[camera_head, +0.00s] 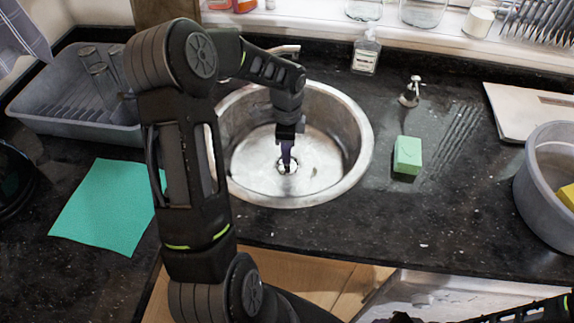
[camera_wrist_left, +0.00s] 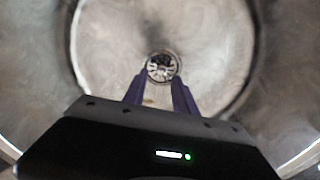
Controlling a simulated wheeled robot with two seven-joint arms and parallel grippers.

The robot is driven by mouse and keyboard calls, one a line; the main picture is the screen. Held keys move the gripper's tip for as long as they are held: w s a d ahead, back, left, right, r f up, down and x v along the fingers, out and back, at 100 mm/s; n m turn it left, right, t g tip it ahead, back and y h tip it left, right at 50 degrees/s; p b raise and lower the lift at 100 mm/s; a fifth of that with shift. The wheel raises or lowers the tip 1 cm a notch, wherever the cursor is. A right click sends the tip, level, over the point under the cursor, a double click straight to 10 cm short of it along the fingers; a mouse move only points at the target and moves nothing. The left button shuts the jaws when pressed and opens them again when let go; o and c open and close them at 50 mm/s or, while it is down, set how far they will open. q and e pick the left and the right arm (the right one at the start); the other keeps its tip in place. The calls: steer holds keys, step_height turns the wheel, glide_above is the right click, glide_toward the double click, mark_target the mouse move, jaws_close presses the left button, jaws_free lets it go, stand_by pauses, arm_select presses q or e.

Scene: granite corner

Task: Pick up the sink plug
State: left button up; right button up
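A round metal piece with a spoked pattern, which looks like the sink plug (camera_wrist_left: 161,68), sits at the drain in the floor of the steel sink (camera_head: 345,103). In the head view it is partly hidden behind my left gripper (camera_head: 287,158). My left gripper points down into the sink above the drain. In the left wrist view its two purple fingers (camera_wrist_left: 159,88) stand apart with nothing held between them, and the plug shows just past their tips. I cannot tell the exact height left above it. Part of my right arm shows at the bottom right; its gripper is not visible.
The sink wall surrounds my left gripper. A green block (camera_head: 407,155) and a soap pump (camera_head: 410,92) stand right of the sink. A grey basin (camera_head: 535,185) is at far right. A teal cloth (camera_head: 105,205) and a grey dish rack (camera_head: 75,115) lie left.

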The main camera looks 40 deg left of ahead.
arm_select(q)
steer(key=shift+f, duration=0.1)
step_height(320, 180, down, 5)
steer(key=shift+w+a+p, duration=0.1)
steer(key=shift+w+p, duration=0.05)
steer(key=shift+p, duration=0.55)
steer(key=shift+c, duration=0.5)
jaws_close()
